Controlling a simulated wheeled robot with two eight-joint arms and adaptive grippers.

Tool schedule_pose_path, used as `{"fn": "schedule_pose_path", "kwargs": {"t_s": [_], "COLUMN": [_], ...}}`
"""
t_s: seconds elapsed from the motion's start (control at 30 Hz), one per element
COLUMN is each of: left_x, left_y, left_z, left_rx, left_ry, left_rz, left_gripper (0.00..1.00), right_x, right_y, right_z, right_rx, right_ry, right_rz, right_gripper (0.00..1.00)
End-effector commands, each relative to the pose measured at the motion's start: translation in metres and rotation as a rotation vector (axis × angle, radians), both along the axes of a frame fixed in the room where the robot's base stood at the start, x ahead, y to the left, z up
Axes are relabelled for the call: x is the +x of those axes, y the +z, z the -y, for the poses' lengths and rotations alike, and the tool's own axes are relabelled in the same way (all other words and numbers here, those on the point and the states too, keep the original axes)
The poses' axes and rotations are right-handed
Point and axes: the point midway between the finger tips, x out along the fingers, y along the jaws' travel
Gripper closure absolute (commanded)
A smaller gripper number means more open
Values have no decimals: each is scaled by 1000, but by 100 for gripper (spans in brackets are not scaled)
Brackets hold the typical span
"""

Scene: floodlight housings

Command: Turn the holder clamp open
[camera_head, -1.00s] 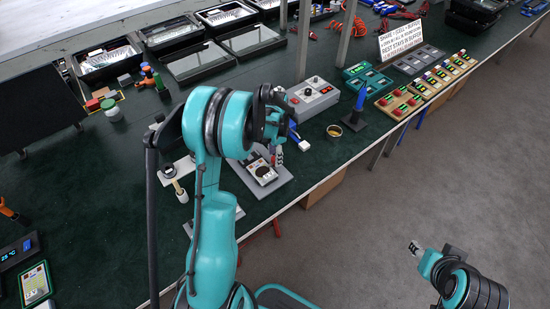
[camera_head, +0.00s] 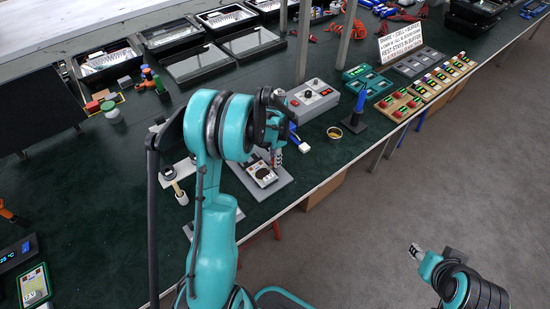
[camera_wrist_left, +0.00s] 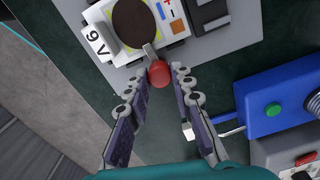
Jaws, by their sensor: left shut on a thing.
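The holder clamp is a white block with a dark round disc (camera_wrist_left: 135,22) on top, marked "9 V", on a grey plate. A short metal lever with a red ball knob (camera_wrist_left: 160,74) sticks out from the disc. In the head view the holder (camera_head: 261,173) sits near the table's front edge. My left gripper (camera_wrist_left: 160,80) is shut on the red knob, with a finger on each side of it; it also shows above the plate in the head view (camera_head: 277,160). My right gripper (camera_head: 416,250) is off the table at lower right, too small to judge its jaws.
A blue box with a green button (camera_wrist_left: 273,110) is close to the right finger in the wrist view. A grey control box (camera_head: 312,98) and a blue post on a black base (camera_head: 357,112) stand to the right.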

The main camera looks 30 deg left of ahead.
Motion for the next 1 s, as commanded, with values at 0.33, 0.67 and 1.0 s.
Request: {"fn": "schedule_pose_path", "kwargs": {"t_s": [0.33, 0.67, 1.0], "left_x": [0, 0, 0], "left_y": [0, 0, 0], "left_z": [0, -1, -1], "left_rx": [0, 0, 0], "left_ry": [256, 571, 893], "left_rz": [0, 0, 0], "left_gripper": [100, 100, 100], "right_x": [0, 0, 0], "right_y": [-3, -5, -7], "right_z": [0, 0, 0], "right_rx": [0, 0, 0], "right_ry": [0, 0, 0], "right_rz": [0, 0, 0], "right_gripper": [60, 60, 60]}}
